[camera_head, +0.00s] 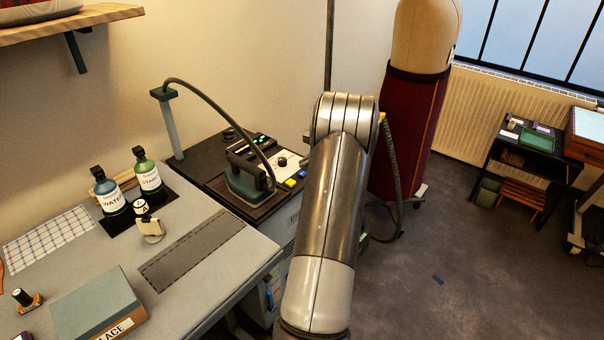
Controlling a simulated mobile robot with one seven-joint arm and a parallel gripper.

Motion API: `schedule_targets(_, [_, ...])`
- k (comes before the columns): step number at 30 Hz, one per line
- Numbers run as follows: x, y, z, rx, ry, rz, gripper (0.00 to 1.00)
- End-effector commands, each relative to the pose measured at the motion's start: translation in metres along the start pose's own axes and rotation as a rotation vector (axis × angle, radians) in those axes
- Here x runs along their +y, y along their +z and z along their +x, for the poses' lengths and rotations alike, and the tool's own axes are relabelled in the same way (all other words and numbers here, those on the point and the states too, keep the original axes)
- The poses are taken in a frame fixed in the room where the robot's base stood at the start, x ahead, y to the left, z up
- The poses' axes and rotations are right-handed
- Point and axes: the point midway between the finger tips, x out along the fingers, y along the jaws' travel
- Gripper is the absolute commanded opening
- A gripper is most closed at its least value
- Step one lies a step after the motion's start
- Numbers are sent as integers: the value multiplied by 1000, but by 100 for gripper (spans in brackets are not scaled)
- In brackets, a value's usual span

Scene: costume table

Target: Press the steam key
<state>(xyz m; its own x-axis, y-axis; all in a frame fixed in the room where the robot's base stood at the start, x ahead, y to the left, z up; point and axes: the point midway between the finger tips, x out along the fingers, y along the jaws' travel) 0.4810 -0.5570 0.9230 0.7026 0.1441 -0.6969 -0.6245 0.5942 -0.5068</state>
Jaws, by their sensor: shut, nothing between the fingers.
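A dark steam station (205,168) stands at the back right of the table, with a teal iron (243,188) on it. A hose arches from a post to the iron. At the station's right end is a light panel with a dark knob (282,161). In front of it are a yellow key (290,183) and a blue key (301,174). Their labels are too small to read, so I cannot tell which is the steam key. My arm rises just right of these keys and may hide more of the station. My gripper does not show.
Water (110,196) and starch (149,176) bottles stand on a dark tray left of the station. A teal-topped box (95,305) sits at the table's front. A dark red dress form (410,130) stands behind my arm. The floor at right is mostly clear.

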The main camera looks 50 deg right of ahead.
Motion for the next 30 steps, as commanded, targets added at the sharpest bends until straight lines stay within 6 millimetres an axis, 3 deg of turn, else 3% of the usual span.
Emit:
schedule_targets(16, [-27, 27, -37, 0, -1, -2, 0])
schedule_targets(30, [-28, 28, -38, 0, 0, 0, 0])
